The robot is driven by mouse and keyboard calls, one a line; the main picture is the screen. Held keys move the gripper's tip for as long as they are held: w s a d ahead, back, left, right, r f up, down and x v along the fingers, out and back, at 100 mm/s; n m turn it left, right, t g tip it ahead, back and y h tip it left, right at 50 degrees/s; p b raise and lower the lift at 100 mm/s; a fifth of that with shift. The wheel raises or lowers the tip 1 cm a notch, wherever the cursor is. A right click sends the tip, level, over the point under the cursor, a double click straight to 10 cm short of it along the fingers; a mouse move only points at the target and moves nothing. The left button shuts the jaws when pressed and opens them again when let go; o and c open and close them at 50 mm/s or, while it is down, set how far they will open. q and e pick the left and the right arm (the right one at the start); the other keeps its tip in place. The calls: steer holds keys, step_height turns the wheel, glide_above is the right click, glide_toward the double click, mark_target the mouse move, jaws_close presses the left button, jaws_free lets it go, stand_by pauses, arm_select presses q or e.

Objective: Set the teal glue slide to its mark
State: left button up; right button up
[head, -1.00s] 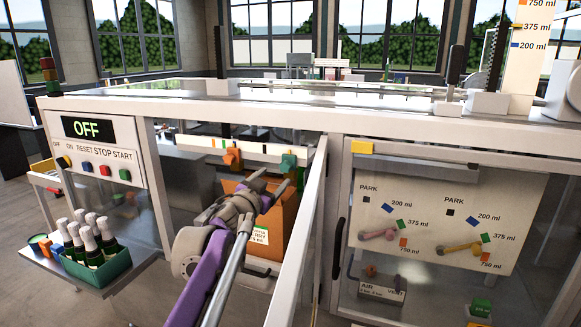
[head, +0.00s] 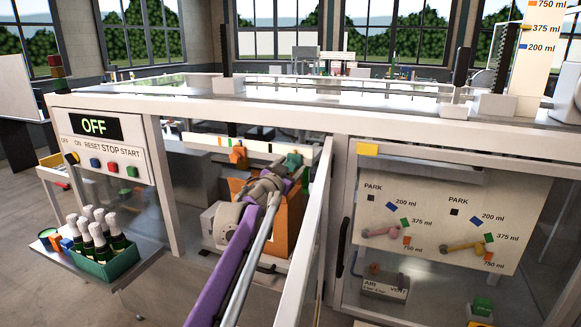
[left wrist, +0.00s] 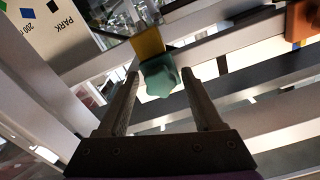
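The teal glue slide (head: 293,160) is a small knob at the right part of a white marked rail (head: 255,149), inside the open bay of the machine. My left gripper (head: 289,180) reaches into the bay just below and in front of it, partly hidden by its own wrist. In the left wrist view, the teal slide (left wrist: 160,76) lies ahead of and between the two spread fingers of my left gripper (left wrist: 177,75), which appears open and empty. I cannot tell whether they touch it. My right gripper is not in view.
An orange slide (head: 238,157) sits further left on the rail. An orange box (head: 285,215) stands below, behind my arm. The open door's white frame (head: 308,235) is close on the right. A crate of bottles (head: 110,268) and button panel (head: 103,147) are left.

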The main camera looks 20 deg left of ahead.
arm_select(q)
jaws_close()
steer(key=shift+a, duration=0.25)
steer(key=a+b, duration=0.1)
steer(key=a, duration=0.2)
steer(key=a+b, duration=0.1)
steer(key=a, duration=0.3)
steer(key=shift+s, duration=0.2)
steer(key=shift+a, duration=0.5)
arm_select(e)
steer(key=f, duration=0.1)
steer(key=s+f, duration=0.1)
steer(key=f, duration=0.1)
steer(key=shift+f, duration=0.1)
